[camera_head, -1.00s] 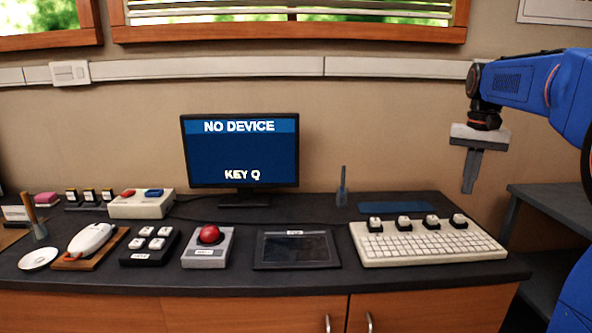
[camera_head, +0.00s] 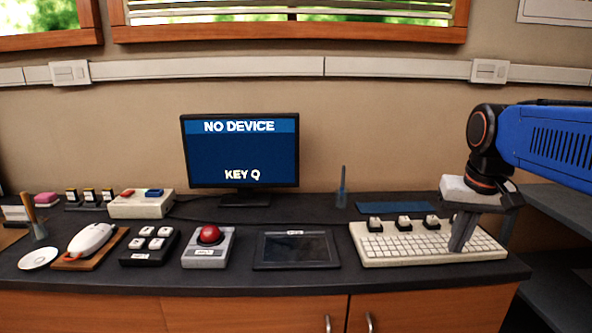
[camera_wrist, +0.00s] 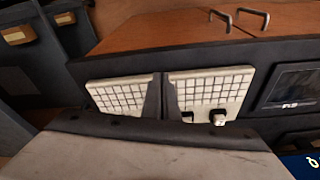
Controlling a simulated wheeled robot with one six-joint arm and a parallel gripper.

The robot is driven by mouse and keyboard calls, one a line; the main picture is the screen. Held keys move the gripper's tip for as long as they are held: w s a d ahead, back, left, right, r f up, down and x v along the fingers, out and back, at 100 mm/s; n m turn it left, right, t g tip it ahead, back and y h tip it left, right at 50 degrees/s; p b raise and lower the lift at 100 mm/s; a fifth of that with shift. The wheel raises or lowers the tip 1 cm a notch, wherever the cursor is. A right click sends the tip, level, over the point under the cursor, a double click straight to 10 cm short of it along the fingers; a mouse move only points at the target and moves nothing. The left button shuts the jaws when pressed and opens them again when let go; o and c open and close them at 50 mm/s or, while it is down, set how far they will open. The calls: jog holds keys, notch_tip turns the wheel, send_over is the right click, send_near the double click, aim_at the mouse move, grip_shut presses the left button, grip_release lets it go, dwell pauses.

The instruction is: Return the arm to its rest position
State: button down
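My blue arm (camera_head: 560,140) reaches in from the right in the head view. My gripper (camera_head: 460,248) points down in front of the right part of the white keyboard (camera_head: 385,248). Its fingers are together with nothing between them. In the wrist view, my gripper (camera_wrist: 165,82) shows as a dark upright bar with the keyboard (camera_wrist: 120,92) on both sides behind it. The gripper hides part of the keyboard and one of its raised keys. Whether the fingertips touch the keyboard is not clear, but they look above it.
A black tablet (camera_head: 296,250), a red-button box (camera_head: 207,255), a black keypad (camera_head: 150,247) and a mouse (camera_head: 92,240) stand left of the keyboard. A monitor (camera_head: 240,150) reading "NO DEVICE, KEY Q" stands behind. A lower grey shelf (camera_head: 560,215) is at the right.

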jog(key=s+a+f+n+t, duration=0.1)
jog(key=s+a+f, duration=0.1)
jog(key=s+f, duration=0.4)
jog(key=s+a+f+n+t, duration=0.1)
jog(key=s+a+f, duration=0.2)
jog(key=s+f, duration=0.4)
jog(key=shift+s+n, duration=0.3)
jog(key=shift+s, duration=0.3)
